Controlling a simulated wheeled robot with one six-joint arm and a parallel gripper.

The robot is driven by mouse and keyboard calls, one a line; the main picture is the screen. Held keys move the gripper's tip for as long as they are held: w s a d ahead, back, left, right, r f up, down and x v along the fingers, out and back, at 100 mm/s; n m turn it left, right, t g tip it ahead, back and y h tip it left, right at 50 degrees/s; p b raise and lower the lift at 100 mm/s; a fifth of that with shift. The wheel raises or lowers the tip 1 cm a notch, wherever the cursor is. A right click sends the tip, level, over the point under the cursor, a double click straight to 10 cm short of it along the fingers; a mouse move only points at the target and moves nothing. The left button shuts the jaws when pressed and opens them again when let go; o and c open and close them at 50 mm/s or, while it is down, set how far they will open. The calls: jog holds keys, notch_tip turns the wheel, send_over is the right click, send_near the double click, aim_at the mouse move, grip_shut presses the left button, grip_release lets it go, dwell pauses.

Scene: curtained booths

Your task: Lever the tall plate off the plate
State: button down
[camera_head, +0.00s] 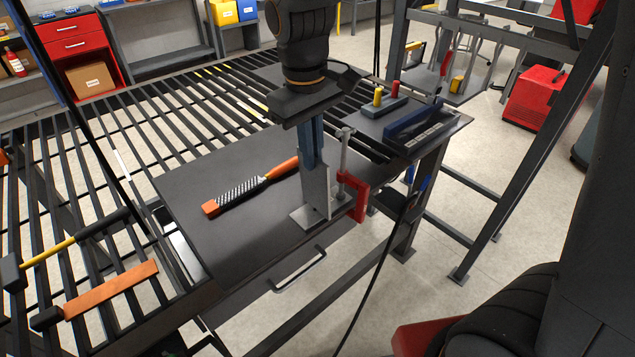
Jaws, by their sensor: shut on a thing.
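The tall plate (318,192) is a light grey, upright piece near the right front of the dark work board. It stands on a flat grey plate (301,216), and they appear to touch; the joint is too small to make out. My gripper (314,160) points straight down with its blue fingers shut on the upper part of the tall plate. The fingers hide part of its top. The tall plate looks about upright.
A red clamp (355,194) with a grey screw stands close on the right at the board's edge. A rasp (247,187) with orange ends lies to the left. A yellow-handled hammer (62,247) and an orange bar (110,290) lie far left. The board's left front is clear.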

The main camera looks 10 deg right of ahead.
jog(key=shift+s+a+f+t+h, duration=0.1)
jog(key=shift+s+a+t+h, duration=0.2)
jog(key=shift+a, duration=0.2)
jog(key=shift+s+a+f+t+h, duration=0.1)
jog(key=shift+s+a+t+h, duration=0.1)
jog(key=shift+s+a+h, duration=0.2)
dwell(1.6)
jog(key=shift+w+d+r+p, duration=0.1)
jog(key=shift+p, duration=0.35)
jog(key=shift+w+d+p, duration=0.15)
jog(key=shift+d+p, duration=0.1)
jog(key=shift+p, duration=0.1)
jog(key=shift+w+d+g+y+p, duration=0.25)
jog(key=shift+d+g+y+p, duration=0.2)
jog(key=shift+y+p, duration=0.15)
jog(key=shift+w+d+g+y+p, duration=0.25)
jog(key=shift+w+d+y+p, duration=0.15)
jog(key=shift+d+p, duration=0.2)
jog(key=shift+r, duration=0.15)
notch_tip(320, 180, up, 6)
jog(key=p, duration=0.5)
jog(key=shift+w, duration=0.15)
dwell(0.8)
dwell(0.4)
